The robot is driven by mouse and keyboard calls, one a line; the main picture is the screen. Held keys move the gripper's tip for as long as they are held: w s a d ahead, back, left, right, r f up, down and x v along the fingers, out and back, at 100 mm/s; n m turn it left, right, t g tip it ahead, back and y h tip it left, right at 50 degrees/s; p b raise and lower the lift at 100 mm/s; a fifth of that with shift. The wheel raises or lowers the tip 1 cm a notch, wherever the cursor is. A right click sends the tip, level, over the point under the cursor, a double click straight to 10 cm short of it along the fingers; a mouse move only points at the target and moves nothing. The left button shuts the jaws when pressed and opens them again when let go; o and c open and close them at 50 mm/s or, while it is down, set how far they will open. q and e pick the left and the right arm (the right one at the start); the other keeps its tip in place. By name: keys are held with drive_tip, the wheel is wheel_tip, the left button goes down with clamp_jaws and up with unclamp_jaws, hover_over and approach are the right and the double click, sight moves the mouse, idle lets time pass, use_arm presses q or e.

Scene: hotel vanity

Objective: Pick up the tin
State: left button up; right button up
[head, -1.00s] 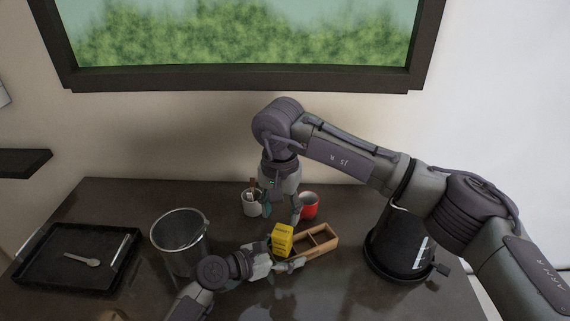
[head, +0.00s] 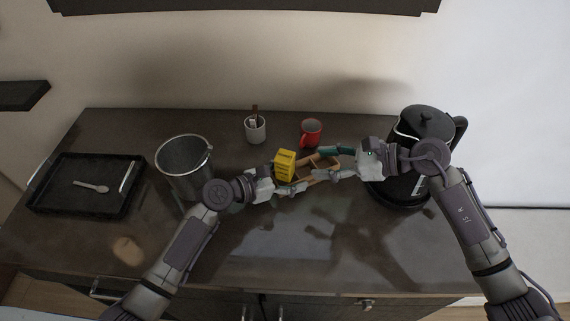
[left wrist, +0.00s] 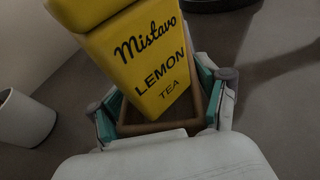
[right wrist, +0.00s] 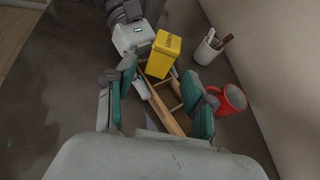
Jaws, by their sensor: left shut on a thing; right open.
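The yellow lemon tea tin (head: 285,165) stands in the left-end compartment of a wooden divided box (head: 322,177). The tin fills much of the left wrist view (left wrist: 150,62), its base inside the wooden rim (left wrist: 150,127). My left gripper (head: 288,182) is shut on that end of the box, with its fingers outside the walls; the tin hides part of it in the head view. My right gripper (head: 328,165) is open at the box's right end. In the right wrist view the box (right wrist: 163,108) lies between its fingers, and the tin (right wrist: 162,55) is beyond.
A red mug (head: 310,133) and a white cup with sticks in it (head: 256,131) stand behind the box. A black kettle (head: 412,135) is close to my right gripper. A metal bin (head: 184,170) and a black tray with a spoon (head: 80,205) are at left. The front counter is clear.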

sight(293, 164)
drive_tip(key=shift+m+t, duration=0.4)
drive_tip(key=shift+m, duration=0.2)
drive_tip(key=x, duration=0.5)
drive_tip(key=shift+w+d+f, duration=0.2)
drive_tip(key=shift+f, duration=0.1)
drive_tip(key=shift+s+x, duration=0.2)
drive_tip(key=shift+x, duration=2.75)
clamp_jaws()
wheel_tip(293, 164, up, 10)
drive_tip(key=shift+f, duration=0.1)
